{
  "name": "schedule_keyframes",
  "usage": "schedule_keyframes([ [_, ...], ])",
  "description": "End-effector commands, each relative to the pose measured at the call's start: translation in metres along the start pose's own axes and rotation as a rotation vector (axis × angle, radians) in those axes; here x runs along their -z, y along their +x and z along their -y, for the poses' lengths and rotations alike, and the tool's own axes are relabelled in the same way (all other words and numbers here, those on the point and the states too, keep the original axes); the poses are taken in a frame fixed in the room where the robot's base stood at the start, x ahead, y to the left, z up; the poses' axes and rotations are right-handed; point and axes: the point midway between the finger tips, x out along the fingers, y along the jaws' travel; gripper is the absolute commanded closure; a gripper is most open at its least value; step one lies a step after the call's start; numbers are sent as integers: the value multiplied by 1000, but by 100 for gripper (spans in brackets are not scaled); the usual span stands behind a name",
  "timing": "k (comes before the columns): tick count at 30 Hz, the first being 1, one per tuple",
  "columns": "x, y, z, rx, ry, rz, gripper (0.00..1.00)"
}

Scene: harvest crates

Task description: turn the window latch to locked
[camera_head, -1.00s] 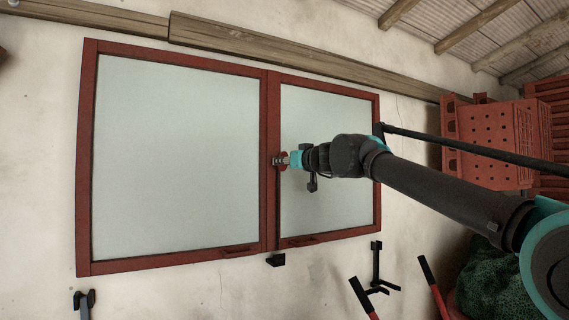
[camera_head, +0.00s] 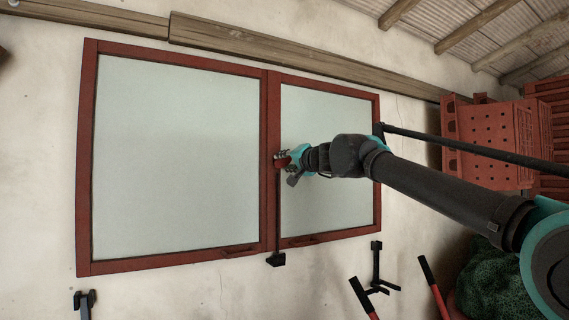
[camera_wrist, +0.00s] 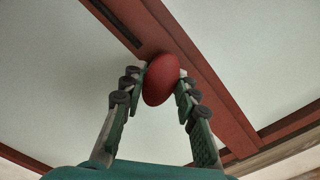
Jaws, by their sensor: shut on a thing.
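The window (camera_head: 271,100) has a red frame and two pale panes, and it looks closed. The latch shows as a red rounded knob (camera_wrist: 160,79) in the wrist view, at the red middle post. My gripper (camera_head: 283,160) is at the middle post in the head view. In the wrist view my gripper (camera_wrist: 162,84) has its two fingers shut on the red knob, one on each side. A dark rod (camera_head: 277,215) runs from near the knob down to a black bracket (camera_head: 276,260) below the frame. The rest of the latch is hidden by my gripper.
Red crates (camera_head: 488,145) are stacked at the right. Red-handled tools (camera_head: 362,296) and black wall hooks (camera_head: 376,268) show below the window. A wooden beam (camera_head: 300,54) runs above it. The wall left of the window is clear.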

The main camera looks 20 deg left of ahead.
Motion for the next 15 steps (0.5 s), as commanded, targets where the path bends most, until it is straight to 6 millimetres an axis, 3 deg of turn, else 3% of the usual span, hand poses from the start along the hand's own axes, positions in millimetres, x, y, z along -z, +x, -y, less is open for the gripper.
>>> schedule_keyframes([
  [15,0,0,0,0,392,-1,99],
])
